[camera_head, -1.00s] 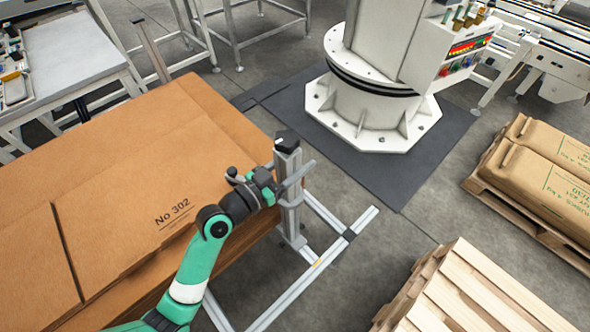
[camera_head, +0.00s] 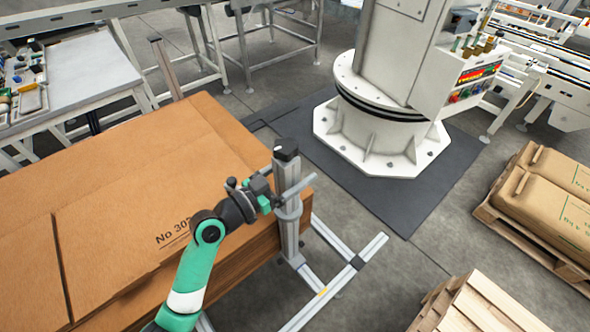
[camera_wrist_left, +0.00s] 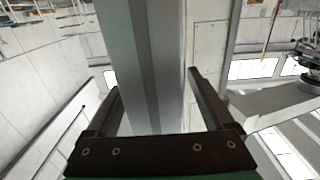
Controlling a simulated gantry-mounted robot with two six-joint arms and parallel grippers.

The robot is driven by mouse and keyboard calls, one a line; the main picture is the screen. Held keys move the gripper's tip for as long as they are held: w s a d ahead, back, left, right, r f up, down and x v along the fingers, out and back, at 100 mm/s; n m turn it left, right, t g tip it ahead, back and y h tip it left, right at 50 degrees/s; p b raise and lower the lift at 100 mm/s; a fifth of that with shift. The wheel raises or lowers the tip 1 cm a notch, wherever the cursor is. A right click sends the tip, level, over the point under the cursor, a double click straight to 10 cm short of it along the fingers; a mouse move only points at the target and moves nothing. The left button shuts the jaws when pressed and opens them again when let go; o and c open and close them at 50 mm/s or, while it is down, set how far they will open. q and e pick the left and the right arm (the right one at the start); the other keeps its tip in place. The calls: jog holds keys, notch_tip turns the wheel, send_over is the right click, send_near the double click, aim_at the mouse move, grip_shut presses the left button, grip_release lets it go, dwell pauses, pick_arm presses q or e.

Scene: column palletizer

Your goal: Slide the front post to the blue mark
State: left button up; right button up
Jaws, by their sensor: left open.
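The front post (camera_head: 292,232) is an upright grey metal column with a black cap, standing at the right end of the cardboard stack. My left gripper (camera_head: 288,195) is at its upper part, with the jaws open around it. In the left wrist view the post (camera_wrist_left: 148,60) runs between the two spread dark fingers (camera_wrist_left: 152,85), with a visible gap to the right finger. Contact on the left side is unclear. A floor frame of metal rails (camera_head: 335,285) extends from the post's foot. It carries a small yellow mark (camera_head: 322,292). I see no blue mark. My right gripper is out of view.
The cardboard stack (camera_head: 110,215) lies left of the post, close beside my left arm. A white machine pedestal (camera_head: 375,130) stands behind on a dark mat. Pallets (camera_head: 485,310) and sacks (camera_head: 550,205) are at the right. Grey floor is clear between the rails and pallets.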

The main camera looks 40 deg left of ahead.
pick_arm(q)
jog(key=shift+s, duration=0.1)
jog(key=shift+s+a, duration=0.1)
jog(key=shift+s, duration=0.25)
jog(key=s, duration=1)
jog(key=shift+s+a+p, duration=0.35)
jog(key=shift+a+p, duration=0.05)
